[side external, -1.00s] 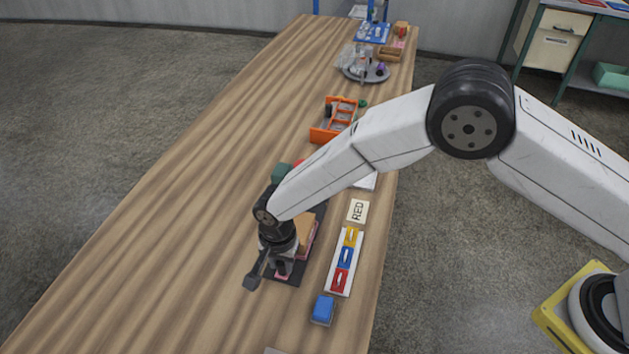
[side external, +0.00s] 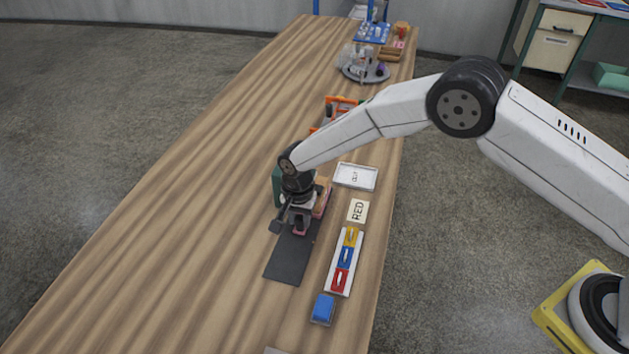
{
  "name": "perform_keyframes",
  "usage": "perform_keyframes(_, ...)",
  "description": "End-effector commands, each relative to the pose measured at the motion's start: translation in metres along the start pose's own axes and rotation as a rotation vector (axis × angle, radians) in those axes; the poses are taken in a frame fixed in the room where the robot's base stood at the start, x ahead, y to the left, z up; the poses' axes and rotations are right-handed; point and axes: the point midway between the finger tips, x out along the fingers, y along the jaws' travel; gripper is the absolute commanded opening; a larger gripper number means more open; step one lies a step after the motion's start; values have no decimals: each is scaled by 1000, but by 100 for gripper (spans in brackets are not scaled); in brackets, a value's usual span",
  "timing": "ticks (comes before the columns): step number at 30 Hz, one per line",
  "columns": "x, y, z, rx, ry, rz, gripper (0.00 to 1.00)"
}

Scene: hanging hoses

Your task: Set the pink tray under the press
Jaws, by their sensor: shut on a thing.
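The pink tray (side external: 322,203) is at the far end of a dark mat, partly hidden behind my gripper, with a tan block (side external: 321,184) on it. My gripper (side external: 289,223) points down at the tray's near end and is shut on it. A green block-shaped part (side external: 277,186), perhaps the press, stands just beyond and left of my gripper. My wrist hides most of it, so I cannot tell whether the tray is under it.
The dark mat (side external: 291,260) is bare on its near part. To the right are a card reading RED (side external: 357,211), a white strip with yellow, blue and red pieces (side external: 332,283), a blue block (side external: 323,309) and a white framed tray (side external: 356,176). The table's left side is clear.

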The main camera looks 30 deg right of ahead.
Motion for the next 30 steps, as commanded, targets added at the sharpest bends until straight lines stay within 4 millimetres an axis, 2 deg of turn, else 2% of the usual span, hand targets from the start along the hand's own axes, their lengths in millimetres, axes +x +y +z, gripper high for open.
perform_keyframes(2, -2, -1, -7, 5, 9, -11, 0)
perform_keyframes(3, -2, -1, -8, 5, 10, -11, 45)
perform_keyframes(5, -2, -1, -7, 5, 9, -11, 64)
perform_keyframes(6, -2, -1, -6, 5, 8, -9, 68)
perform_keyframes(20, -6, 0, -4, 3, 5, -5, 68)
perform_keyframes(30, -42, -1, -4, 4, 7, -8, 68)
